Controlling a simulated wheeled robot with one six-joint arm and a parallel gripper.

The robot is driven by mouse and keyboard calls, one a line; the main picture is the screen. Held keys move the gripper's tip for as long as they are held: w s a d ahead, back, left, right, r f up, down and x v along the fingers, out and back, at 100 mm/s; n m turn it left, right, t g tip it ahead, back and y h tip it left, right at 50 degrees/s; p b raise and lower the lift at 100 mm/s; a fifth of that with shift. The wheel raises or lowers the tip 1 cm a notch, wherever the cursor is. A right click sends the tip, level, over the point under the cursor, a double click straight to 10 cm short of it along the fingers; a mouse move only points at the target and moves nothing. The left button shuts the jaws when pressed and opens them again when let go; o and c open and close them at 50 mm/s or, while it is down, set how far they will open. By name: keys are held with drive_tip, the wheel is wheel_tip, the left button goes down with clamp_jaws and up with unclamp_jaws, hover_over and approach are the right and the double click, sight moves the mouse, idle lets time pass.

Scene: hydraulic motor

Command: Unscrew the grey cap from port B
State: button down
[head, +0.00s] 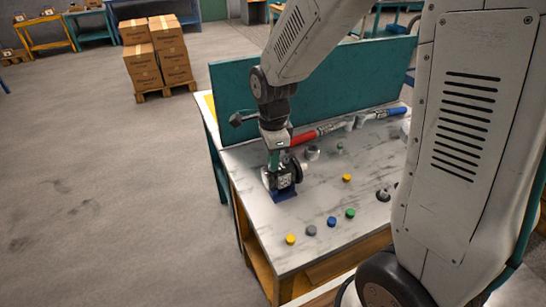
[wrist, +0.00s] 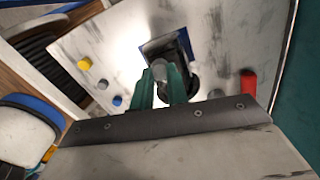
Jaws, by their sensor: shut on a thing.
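The hydraulic motor (head: 279,178) is a dark block on a blue base (head: 286,195) near the table's left edge. My gripper (head: 274,158) points down at the top of the motor. In the wrist view its two green fingers (wrist: 163,84) are shut on a grey cap (wrist: 160,68), which sits over the motor (wrist: 184,48). The fingers hide the cap's lower part, and I cannot see its thread or any port letter. In the head view the cap is hidden by the gripper.
Loose caps lie on the tabletop: yellow (head: 291,239), grey (head: 311,230), blue (head: 332,221), green (head: 350,213) and another yellow (head: 347,177). A red hose end (head: 303,138) and a blue one (head: 398,111) lie behind. A green panel (head: 320,82) bounds the back.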

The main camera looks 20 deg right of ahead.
drive_tip(key=n, duration=0.5)
drive_tip(key=shift+n, duration=0.4)
drive_tip(key=n, duration=0.4)
drive_tip(key=shift+n, duration=0.3)
drive_tip(key=c, duration=1.5)
unclamp_jaws()
drive_tip(key=shift+r, duration=0.1)
